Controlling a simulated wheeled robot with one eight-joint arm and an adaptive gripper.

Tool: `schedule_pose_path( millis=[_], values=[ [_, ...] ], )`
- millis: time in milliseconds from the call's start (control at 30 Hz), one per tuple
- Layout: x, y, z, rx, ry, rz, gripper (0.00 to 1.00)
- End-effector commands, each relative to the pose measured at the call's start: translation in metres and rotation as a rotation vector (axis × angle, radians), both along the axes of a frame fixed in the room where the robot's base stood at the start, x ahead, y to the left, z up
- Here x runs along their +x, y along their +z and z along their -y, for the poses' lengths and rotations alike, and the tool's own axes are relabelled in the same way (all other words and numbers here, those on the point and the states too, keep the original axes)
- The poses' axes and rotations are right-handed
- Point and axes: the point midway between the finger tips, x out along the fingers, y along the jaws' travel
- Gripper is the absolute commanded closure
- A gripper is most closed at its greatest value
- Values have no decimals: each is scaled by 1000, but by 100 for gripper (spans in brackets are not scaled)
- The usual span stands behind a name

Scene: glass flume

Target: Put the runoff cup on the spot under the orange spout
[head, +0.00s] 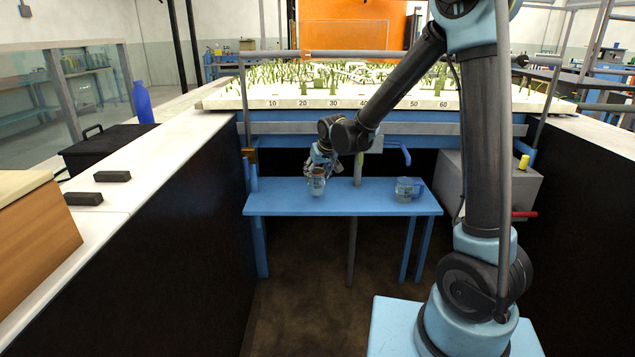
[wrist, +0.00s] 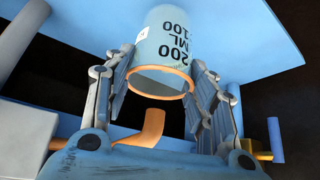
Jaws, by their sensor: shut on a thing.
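The runoff cup (head: 317,187) is a small clear cup with an orange rim, upright over the left-middle of the blue bench (head: 275,199). My gripper (head: 318,172) is shut on it. In the wrist view the cup (wrist: 165,52) sits between both fingers, with dark volume marks on its side. I cannot tell whether its base touches the bench. The orange spout (wrist: 151,128) shows in the wrist view, close to the cup's rim; in the head view my wrist seems to hide it. I cannot make out the spot.
A clear jug with a blue handle (head: 407,190) stands on the bench's right part. A blue spout (head: 405,154) hangs above that side. A grey box (head: 490,185) is at the right. The flume bed (head: 340,101) lies behind the bench.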

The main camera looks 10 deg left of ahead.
Motion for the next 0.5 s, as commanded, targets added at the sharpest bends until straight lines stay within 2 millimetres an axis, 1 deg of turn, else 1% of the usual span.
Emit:
schedule_pose_path(
  millis=[33, 100, 200, 300, 500],
  values=[
    [-1, -8, 0, -1, 0, -1, 77],
    [-1, -18, 1, 0, 0, 0, 77],
    [-1, -29, 1, 0, 0, 0, 77],
    [-1, -32, 1, 0, 0, 0, 77],
    [-1, -32, 1, 0, -1, 0, 77]
  ],
)
